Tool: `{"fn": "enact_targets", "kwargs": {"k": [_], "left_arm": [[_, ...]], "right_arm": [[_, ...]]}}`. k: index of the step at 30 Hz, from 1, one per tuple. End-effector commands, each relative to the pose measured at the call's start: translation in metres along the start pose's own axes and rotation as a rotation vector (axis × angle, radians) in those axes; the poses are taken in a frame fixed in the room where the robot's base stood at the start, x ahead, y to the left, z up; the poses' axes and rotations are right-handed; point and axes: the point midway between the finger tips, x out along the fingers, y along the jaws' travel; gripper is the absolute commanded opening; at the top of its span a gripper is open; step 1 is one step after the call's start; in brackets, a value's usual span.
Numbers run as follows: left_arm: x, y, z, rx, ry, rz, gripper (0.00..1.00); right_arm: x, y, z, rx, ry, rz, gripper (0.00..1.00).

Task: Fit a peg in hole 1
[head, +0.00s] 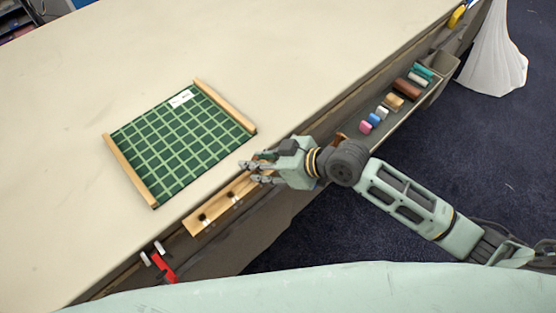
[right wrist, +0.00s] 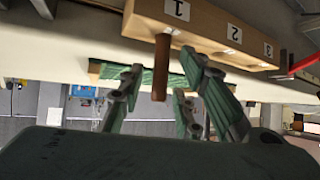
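A wooden block (head: 218,210) with holes is fixed along the table's front edge. In the right wrist view the block (right wrist: 205,27) appears upside down, with labels 1, 2 and 3. A brown peg (right wrist: 160,72) sticks out from the block by label 1, apparently standing in hole 1; its seated end is not clearly visible. My right gripper (head: 251,173) is over the block's end by hole 1. In the wrist view its fingers (right wrist: 160,95) are spread on both sides of the peg, with gaps to it. My left gripper is not in view.
A tray (head: 405,118) along the table edge at right holds several coloured pegs. A green checked mat (head: 180,145) with wooden bars lies on the table behind the block. A red clamp (head: 163,268) sits at the edge, lower left. The tabletop beyond is clear.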

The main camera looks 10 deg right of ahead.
Motion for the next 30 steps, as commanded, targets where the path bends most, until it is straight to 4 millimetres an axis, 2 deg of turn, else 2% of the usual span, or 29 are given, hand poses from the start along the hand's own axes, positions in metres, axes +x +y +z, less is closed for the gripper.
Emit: {"fn": "enact_targets", "kwargs": {"k": [9, 15, 21, 30], "left_arm": [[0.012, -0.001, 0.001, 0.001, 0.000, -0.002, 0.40], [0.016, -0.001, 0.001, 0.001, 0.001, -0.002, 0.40], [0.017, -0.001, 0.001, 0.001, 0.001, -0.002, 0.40], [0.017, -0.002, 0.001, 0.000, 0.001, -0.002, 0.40]], "right_arm": [[-0.065, 0.001, 0.003, -0.002, -0.003, 0.001, 0.31], [-0.093, 0.000, 0.002, -0.001, -0.002, 0.000, 0.31], [-0.105, 0.000, 0.000, 0.001, 0.001, -0.001, 0.31], [-0.106, 0.000, -0.001, 0.001, 0.001, -0.001, 0.31]]}}
